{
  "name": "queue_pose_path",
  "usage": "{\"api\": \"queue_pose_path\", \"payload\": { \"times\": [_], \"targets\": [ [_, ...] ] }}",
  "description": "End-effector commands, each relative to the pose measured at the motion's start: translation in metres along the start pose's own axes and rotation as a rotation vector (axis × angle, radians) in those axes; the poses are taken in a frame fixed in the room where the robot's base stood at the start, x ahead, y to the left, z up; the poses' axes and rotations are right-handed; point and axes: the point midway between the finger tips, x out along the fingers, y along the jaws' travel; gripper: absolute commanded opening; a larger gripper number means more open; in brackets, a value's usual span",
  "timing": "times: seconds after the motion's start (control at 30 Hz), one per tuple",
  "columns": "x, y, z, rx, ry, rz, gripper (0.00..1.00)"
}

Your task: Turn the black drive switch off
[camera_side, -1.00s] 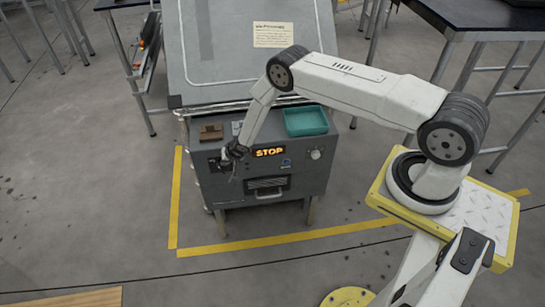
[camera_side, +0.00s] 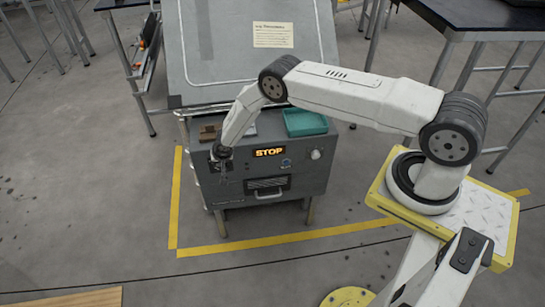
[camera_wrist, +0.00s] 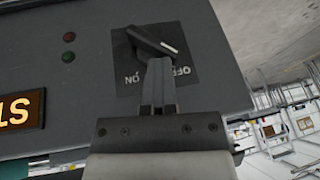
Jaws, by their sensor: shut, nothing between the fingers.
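The black drive switch (camera_wrist: 152,43) is a lever-like knob on a dark square plate (camera_wrist: 127,60) with OFF and ON lettering, seen upside down in the wrist view. The knob lies slantwise; its end with a pale line points to the lower right, on the side of the OFF lettering. My gripper (camera_wrist: 159,62) is shut and empty, its fingertips just below the knob in the picture. I cannot tell whether they touch it. In the side view my gripper (camera_side: 221,155) is at the panel's upper left and hides the knob.
The grey machine cabinet (camera_side: 262,190) has a lit STOP sign (camera_side: 269,152) right of my gripper and a pale round knob (camera_side: 316,154). A teal tray (camera_side: 305,122) and a brown block (camera_side: 209,133) sit on top. The wrist view shows red (camera_wrist: 69,37) and green (camera_wrist: 68,56) lamps.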

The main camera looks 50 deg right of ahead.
Motion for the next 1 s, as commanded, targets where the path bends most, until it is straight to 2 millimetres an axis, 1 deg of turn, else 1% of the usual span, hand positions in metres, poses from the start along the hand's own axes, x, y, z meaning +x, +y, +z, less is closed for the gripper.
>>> {"api": "queue_pose_path", "payload": {
  "times": [0.17, 0.6, 1.0],
  "targets": [
    [0.002, 0.000, 0.001, -0.008, -0.002, 0.033, 0.00],
    [0.004, -0.010, 0.000, -0.008, 0.002, 0.024, 0.00],
    [0.004, -0.013, 0.001, -0.010, 0.001, 0.024, 0.00]
  ]
}}
